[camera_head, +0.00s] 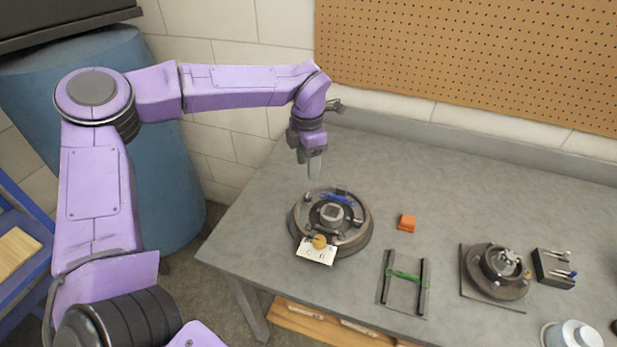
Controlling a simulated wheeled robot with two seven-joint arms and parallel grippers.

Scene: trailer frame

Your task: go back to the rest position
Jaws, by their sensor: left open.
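My left arm comes in from the left, and its gripper (314,164) points down above the far side of a round dark fixture (360,236) on the grey workbench. The gripper is open and I see nothing held in it; its fingers overlap in this view. The fixture carries a blue item (338,197) and a grey centre block (331,212). A white card (316,251) with a yellow round piece (319,242) lies at its front edge. My right gripper is not in view.
On the workbench (450,190) are an orange block (407,222), a dark rack with a green item (405,276), a second round fixture (498,273) and a small dark holder (553,268). A pegboard (480,55) stands behind. A blue barrel (165,170) is beside my left arm.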

